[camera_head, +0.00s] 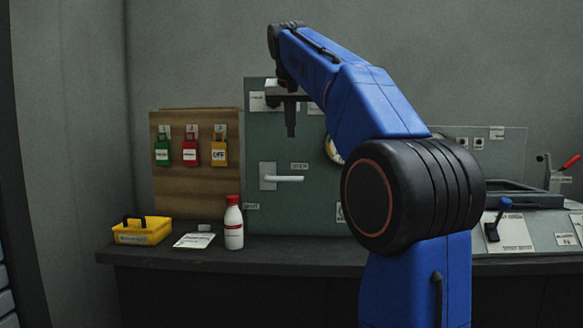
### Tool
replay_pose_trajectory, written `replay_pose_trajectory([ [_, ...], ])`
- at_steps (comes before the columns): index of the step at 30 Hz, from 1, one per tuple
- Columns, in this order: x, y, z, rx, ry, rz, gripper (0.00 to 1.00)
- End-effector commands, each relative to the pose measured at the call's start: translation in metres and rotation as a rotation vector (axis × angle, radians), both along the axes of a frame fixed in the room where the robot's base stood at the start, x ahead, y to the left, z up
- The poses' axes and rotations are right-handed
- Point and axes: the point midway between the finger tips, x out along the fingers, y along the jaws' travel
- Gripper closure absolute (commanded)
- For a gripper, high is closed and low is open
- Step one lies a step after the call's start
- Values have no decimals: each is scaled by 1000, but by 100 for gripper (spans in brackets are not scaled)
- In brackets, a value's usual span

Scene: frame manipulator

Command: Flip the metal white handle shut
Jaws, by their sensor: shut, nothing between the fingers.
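The white metal handle (287,179) is a lever on a pale plate, mounted on the upright green-grey panel (258,221) in the middle of the view. The lever lies level and points right from its plate. A small label reading OPEN sits just above it, and another small label is at its lower left. My gripper (291,132) hangs downward above the handle in the picture, with its dark fingers shut and empty. A gap shows between the fingertips and the handle. My blue arm hides the right part of the panel.
A white bottle with a red cap (233,226) stands on the dark counter (300,249) below the handle. A yellow box (142,232) and a paper (194,240) lie left. Green, red and yellow padlocks hang on a brown board (178,182). A control console (505,235) is right.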

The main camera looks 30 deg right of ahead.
Motion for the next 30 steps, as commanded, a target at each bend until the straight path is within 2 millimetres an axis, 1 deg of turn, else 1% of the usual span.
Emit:
replay_pose_trajectory([
  [4, 1, -1, -2, 1, 1, 0, 100],
  [8, 6, -4, -11, 0, 2, -1, 100],
  [24, 47, -32, -88, 1, 3, -1, 100],
  [30, 41, -28, -111, 1, 2, 1, 100],
])
